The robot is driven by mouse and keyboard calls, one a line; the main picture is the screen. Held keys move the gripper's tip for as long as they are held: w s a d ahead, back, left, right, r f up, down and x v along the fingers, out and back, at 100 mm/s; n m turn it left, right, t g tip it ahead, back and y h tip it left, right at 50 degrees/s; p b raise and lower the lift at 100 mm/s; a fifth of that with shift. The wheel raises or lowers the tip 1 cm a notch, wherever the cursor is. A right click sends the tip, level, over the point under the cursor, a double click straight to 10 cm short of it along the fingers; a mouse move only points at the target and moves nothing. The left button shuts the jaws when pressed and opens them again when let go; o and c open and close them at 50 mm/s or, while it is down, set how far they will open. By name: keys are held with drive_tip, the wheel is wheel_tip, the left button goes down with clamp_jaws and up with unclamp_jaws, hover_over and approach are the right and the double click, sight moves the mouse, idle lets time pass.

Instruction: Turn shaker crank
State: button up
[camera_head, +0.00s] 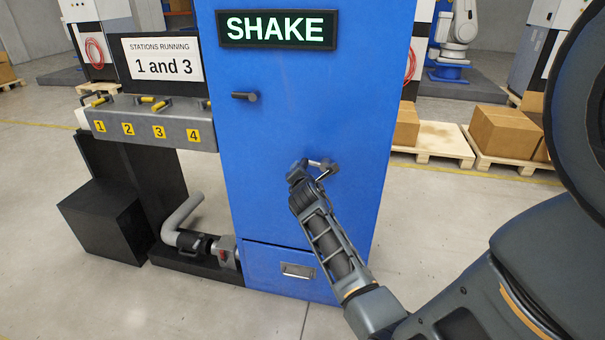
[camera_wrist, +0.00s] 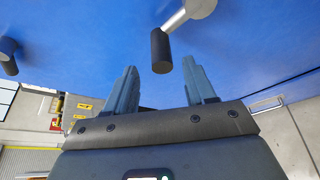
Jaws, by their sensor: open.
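The shaker crank (camera_head: 325,165) is on the blue cabinet front. In the wrist view its dark handle (camera_wrist: 160,51) hangs from a grey metal arm (camera_wrist: 180,18) that leads up right to a round hub. My gripper (camera_wrist: 160,68) is open, with one finger on each side below the handle. The handle's lower end shows at the gap between the fingertips; I cannot tell how deep it sits, and no finger visibly touches it. In the head view my gripper (camera_head: 299,171) is at the crank, partly covered by my wrist.
The blue cabinet (camera_head: 270,200) bears a SHAKE sign (camera_head: 277,29), a dark knob (camera_head: 245,96) and a lower drawer (camera_head: 297,270). To the left are a grey panel (camera_head: 140,141) with numbered levers, a "1 and 3" sign (camera_head: 163,60) and a bent pipe (camera_head: 180,215).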

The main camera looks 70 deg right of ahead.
drive_tip(key=d+m+g+h+b, duration=0.1)
drive_tip(key=b, duration=0.3)
drive_tip(key=w+d+f+g+h+b, duration=0.1)
drive_tip(key=d+b, duration=0.1)
drive_tip(key=b, duration=0.1)
drive_tip(key=d+m+g+h+b, duration=0.1)
drive_tip(key=h+b, duration=0.1)
drive_tip(key=b, duration=0.2)
drive_tip(key=shift+w+d+f+m+g+b, duration=0.3)
drive_tip(key=shift+d+g, duration=0.1)
clamp_jaws()
idle(0.5)
